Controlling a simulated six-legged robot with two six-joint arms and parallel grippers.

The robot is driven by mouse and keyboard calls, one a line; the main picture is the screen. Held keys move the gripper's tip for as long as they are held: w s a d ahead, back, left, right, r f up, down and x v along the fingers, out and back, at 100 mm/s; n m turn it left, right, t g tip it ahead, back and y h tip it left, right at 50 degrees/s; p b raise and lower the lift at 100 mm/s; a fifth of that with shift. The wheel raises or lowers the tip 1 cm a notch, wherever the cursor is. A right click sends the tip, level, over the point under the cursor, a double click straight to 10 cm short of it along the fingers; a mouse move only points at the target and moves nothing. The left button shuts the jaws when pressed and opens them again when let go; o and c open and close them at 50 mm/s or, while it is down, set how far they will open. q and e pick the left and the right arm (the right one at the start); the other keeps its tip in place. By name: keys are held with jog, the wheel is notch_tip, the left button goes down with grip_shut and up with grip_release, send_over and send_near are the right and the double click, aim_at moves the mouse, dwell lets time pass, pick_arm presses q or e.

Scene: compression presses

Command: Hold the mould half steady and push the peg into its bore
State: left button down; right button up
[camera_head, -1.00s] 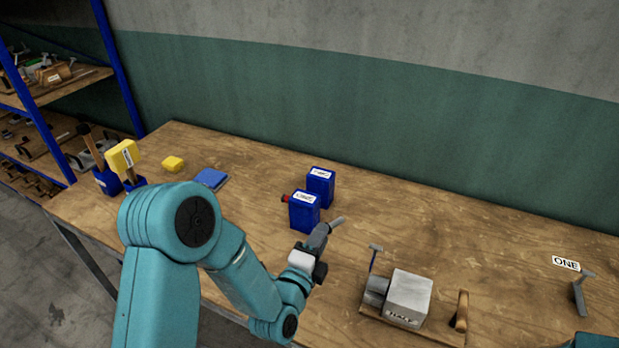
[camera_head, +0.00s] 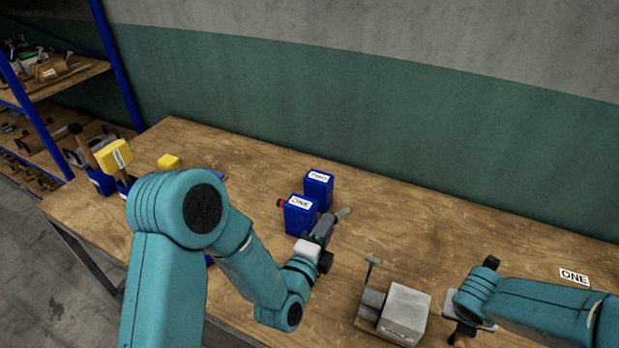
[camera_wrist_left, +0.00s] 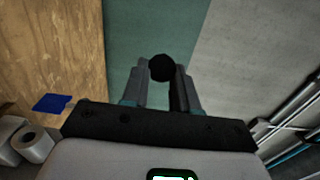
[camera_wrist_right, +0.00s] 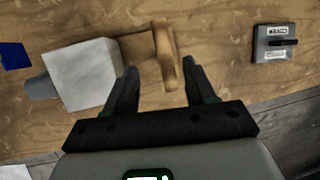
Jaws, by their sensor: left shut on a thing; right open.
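The mould half is a pale grey block (camera_head: 406,308) on a wooden board on the bench, with a grey cylinder (camera_head: 373,299) on its left side. It also shows in the right wrist view (camera_wrist_right: 82,73). My left gripper (camera_head: 326,228) is shut on a slim piece, seemingly the peg (camera_head: 343,213), above the bench and left of the block. Its dark round end (camera_wrist_left: 161,68) shows between the fingers in the left wrist view. My right gripper (camera_wrist_right: 158,75) is open, with the wooden handle (camera_wrist_right: 163,50) between or just beyond its fingertips; which, I cannot tell. The bore is not visible.
Blue containers ONE (camera_head: 300,217) and TWO (camera_head: 318,188) stand behind my left gripper. A small T-shaped piece (camera_head: 371,264) stands by the cylinder. A ONE label (camera_head: 574,276) lies at right. A grey labelled box (camera_wrist_right: 273,43) shows beyond the handle.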

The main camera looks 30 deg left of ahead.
jog(key=shift+n, duration=0.3)
jog(key=b+x, duration=0.2)
jog(key=x, duration=0.1)
jog(key=b+x, duration=0.3)
jog(key=x, duration=0.1)
jog(key=w+b+x, duration=0.1)
jog(key=b+x, duration=0.1)
jog(key=x, duration=0.1)
jog(key=shift+d, duration=0.3)
jog(key=shift+w+d+f+b, duration=0.1)
jog(key=shift+w+f+b, duration=0.15)
jog(key=shift+f+b, duration=0.15)
grip_shut()
dwell(0.4)
